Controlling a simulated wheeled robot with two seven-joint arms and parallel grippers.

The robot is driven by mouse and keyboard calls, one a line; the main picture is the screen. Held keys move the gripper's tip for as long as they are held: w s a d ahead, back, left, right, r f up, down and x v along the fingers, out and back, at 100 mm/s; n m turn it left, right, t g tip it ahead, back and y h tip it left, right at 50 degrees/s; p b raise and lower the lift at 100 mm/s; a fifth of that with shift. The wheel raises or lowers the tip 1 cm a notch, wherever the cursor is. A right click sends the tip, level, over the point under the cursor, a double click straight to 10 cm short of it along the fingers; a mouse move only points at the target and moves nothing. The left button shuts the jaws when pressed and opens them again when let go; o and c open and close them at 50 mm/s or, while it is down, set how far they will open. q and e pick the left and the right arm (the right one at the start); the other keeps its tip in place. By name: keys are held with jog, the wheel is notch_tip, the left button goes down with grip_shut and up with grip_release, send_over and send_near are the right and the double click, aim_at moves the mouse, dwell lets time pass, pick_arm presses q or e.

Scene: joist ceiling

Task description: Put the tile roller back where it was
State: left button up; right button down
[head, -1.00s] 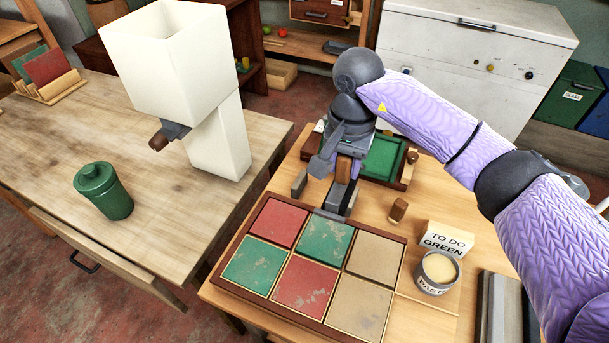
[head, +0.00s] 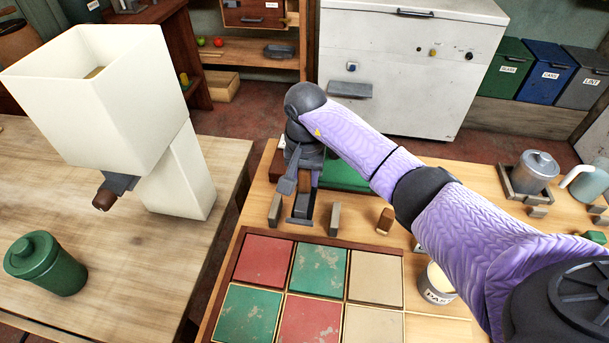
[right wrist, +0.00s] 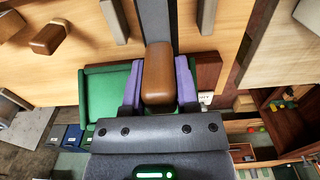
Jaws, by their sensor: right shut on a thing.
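My right gripper (head: 303,188) is over the far side of the right table and shut on the tile roller. In the right wrist view its purple fingers (right wrist: 158,92) sit on both sides of the roller's brown wooden handle (right wrist: 158,65). The dark grey part of the tile roller (head: 300,219) is low between two upright grey posts (head: 334,219), just behind the tile board. The posts also show in the right wrist view (right wrist: 207,16). I cannot tell whether the roller touches the table. My left gripper is out of view.
The tile board (head: 240,238) holds red, green and beige tiles. A brown wooden block (head: 385,221) stands right of the posts. A paste tin (head: 436,288) is partly behind my arm. A green canister (head: 45,264) and tall white fixture (head: 180,172) stand on the left table.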

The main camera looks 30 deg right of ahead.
jog(key=shift+f+b, duration=0.4)
jog(key=shift+c, duration=1.8)
grip_release()
notch_tip(320, 180, up, 13)
jog(key=p, duration=0.3)
jog(key=shift+f, duration=0.1)
